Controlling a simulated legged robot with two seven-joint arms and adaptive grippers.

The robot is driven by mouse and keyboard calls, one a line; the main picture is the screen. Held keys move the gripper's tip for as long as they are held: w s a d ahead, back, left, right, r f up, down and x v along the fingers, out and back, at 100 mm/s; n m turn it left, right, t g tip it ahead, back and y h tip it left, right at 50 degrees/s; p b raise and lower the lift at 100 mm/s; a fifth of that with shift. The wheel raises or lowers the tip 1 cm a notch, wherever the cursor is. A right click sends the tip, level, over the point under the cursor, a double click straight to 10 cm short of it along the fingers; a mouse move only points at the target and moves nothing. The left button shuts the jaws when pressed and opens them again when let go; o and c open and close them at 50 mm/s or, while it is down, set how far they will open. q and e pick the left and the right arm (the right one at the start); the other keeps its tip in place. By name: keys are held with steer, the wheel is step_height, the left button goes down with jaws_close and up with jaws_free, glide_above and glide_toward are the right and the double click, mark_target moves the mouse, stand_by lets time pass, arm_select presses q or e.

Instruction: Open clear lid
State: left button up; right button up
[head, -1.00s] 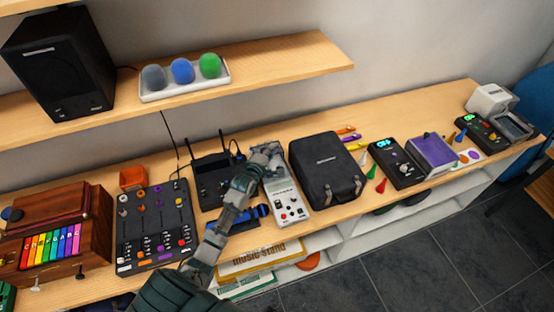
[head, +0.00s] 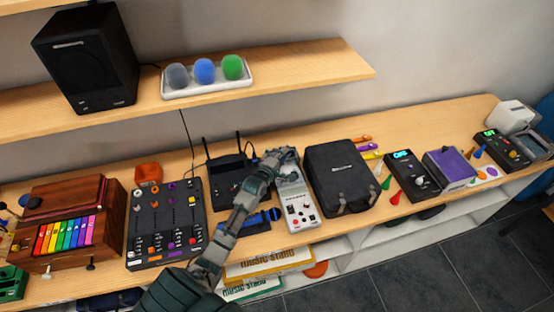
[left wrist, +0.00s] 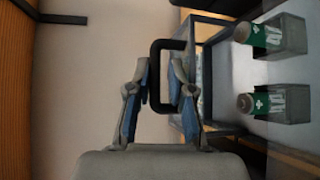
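A pale instrument (head: 299,208) with red and dark controls stands mid-counter in the head view. My left gripper (head: 290,153) is over its far end and hides that part. In the left wrist view, a clear lid with a dark frame (left wrist: 211,75) shows at the right, with green-labelled bottles (left wrist: 262,103) beside it. A black U-shaped handle (left wrist: 154,75) is attached at its side. My left gripper's fingers (left wrist: 161,68) are apart, with part of the handle between them. I see no firm grip on it. My right gripper is out of view.
A black case (head: 340,180) stands close to the right of the instrument. A black router with antennas (head: 229,175) and a mixer (head: 166,225) are to the left. A wooden shelf (head: 300,75) hangs above the counter, and the counter's front edge is close.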

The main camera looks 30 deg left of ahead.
arm_select(q)
steer(key=s, duration=0.3)
steer(key=s+r, duration=0.1)
steer(key=s, duration=0.6)
steer(key=shift+s+r, duration=0.25)
steer(key=shift+s, duration=0.15)
steer(key=shift+s+a+f, duration=0.1)
steer(key=shift+s+a, duration=0.1)
steer(key=shift+a, duration=0.05)
steer(key=shift+d+r, duration=0.2)
steer(key=shift+d, duration=0.35)
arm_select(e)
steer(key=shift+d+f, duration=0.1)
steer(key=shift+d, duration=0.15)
